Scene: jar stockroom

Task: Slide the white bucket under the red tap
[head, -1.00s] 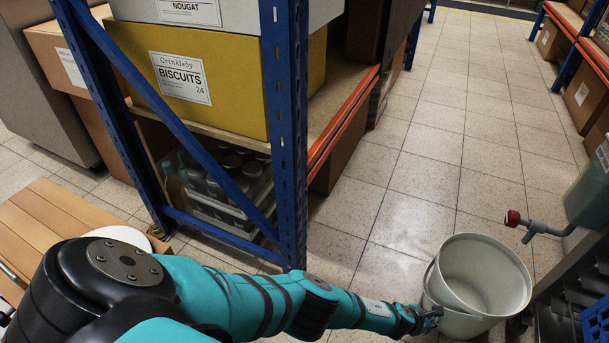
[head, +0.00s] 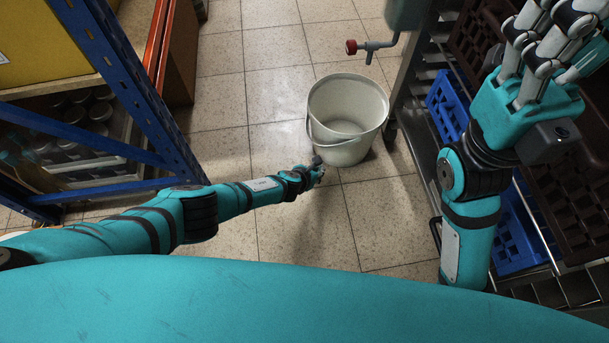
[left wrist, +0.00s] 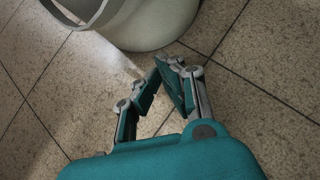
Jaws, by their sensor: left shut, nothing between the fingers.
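The white bucket (head: 345,150) stands upright on the tiled floor, its wire handle hanging on the near side. The red tap (head: 352,47), a grey pipe with a red knob, sticks out just beyond the bucket's far rim in the head view. My left gripper (head: 319,169) is shut and empty, low at the bucket's near-left side. In the left wrist view its fingertips (left wrist: 170,62) are close to the bucket's lower wall (left wrist: 150,30); I cannot tell whether they touch. My right gripper (head: 540,40) is raised at the upper right, its fingertips partly cut off.
A blue-framed shelf (head: 120,75) with boxes and jars stands at the left. A metal rack with a blue crate (head: 447,105) and a brown crate (head: 490,45) stands at the right. A grey-green tank (head: 405,14) bears the tap. Tiled floor between is clear.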

